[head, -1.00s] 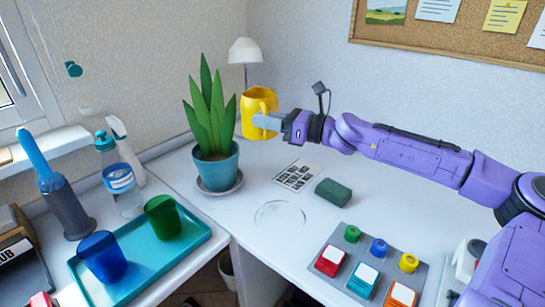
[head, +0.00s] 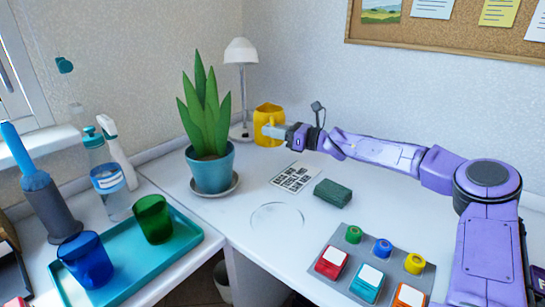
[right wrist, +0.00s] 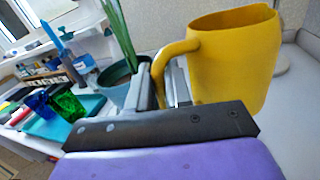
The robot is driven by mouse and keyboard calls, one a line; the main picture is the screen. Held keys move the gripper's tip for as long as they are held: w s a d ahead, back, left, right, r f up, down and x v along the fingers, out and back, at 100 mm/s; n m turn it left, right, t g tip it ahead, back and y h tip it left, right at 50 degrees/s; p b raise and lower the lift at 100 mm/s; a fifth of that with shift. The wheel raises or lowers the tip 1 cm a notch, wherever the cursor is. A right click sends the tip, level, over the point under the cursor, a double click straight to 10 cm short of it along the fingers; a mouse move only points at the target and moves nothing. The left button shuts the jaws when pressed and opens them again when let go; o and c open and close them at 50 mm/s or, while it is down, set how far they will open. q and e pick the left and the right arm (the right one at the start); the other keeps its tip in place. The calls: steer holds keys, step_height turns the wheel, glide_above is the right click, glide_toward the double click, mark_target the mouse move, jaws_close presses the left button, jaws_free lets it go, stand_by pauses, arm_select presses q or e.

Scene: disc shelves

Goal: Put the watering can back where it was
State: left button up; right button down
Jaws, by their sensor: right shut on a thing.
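The yellow watering can (head: 267,113) is upright at the back of the white desk, just right of the lamp. Its base is at or very close to the desk top; I cannot tell if it touches. It also shows large in the right wrist view (right wrist: 238,60), with its handle toward me. My right gripper (head: 274,131) is shut on the can's handle; the fingers (right wrist: 165,85) close around it in the right wrist view. My left gripper is not in view.
A potted plant (head: 211,172) on a saucer stands left of the can, and a white lamp (head: 241,52) behind. A printed card (head: 293,177), a green block (head: 332,193), a faint clear circle (head: 277,217) and a button panel (head: 352,250) lie nearer. A teal tray (head: 130,270) holds two cups.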

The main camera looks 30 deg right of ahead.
steer(key=w+f, duration=0.1)
steer(key=f, duration=0.1)
steer(key=w+d+f+b, duration=0.1)
steer(key=w+f, duration=0.1)
steer(key=w+d+f, duration=0.1)
steer(key=f, duration=0.1)
steer(key=shift+w+d, duration=0.15)
steer(key=shift+d, duration=0.1)
step_height(320, 180, down, 3)
steer(key=shift+b, duration=0.4)
steer(key=shift+f, duration=0.1)
steer(key=c, duration=1.1)
jaws_free()
steer(key=shift+o, duration=0.2)
